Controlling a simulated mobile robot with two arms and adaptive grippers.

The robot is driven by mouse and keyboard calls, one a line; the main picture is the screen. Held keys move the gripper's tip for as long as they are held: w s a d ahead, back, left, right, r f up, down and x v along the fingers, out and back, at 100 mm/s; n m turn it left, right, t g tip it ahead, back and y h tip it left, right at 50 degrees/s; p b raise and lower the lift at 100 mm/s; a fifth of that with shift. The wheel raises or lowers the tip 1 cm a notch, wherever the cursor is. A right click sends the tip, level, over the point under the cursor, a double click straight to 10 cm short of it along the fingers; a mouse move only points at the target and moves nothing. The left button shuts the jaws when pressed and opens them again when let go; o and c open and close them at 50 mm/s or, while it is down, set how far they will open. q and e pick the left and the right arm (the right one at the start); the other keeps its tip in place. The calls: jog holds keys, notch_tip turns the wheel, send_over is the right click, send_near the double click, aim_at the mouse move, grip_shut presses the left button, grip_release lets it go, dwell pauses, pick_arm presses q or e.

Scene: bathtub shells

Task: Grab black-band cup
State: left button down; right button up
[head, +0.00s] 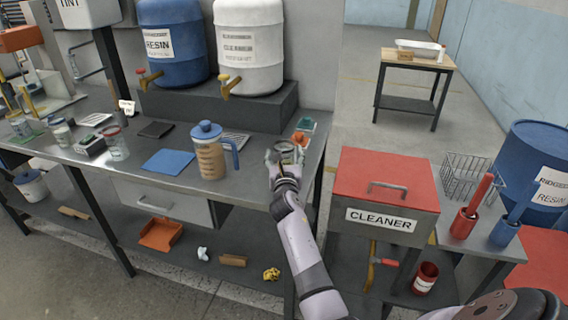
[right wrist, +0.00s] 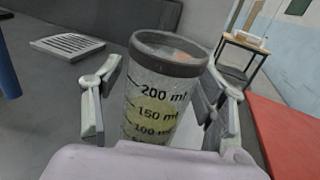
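The black-band cup (right wrist: 165,90) is clear, with a dark band at its rim, black millilitre marks and some yellowish content. In the right wrist view it stands upright between the two fingers of my right gripper (right wrist: 163,105). The fingers are open, one on each side; a gap shows at the left, and the right finger looks close to the wall. In the head view the cup (head: 288,147) is at the right end of the metal bench, partly hidden by my right gripper (head: 283,160). My left gripper is not in view.
A blue-lidded pitcher (head: 209,150) stands left of the cup, and a grey grate (right wrist: 68,45) lies nearby. A red-lidded CLEANER box (head: 385,190) is to the right. Blue (head: 174,45) and white (head: 248,45) barrels stand behind. A red-rimmed cup (head: 115,143) is farther left.

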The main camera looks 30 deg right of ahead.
jog(key=c, duration=1)
jog(key=shift+c, duration=0.2)
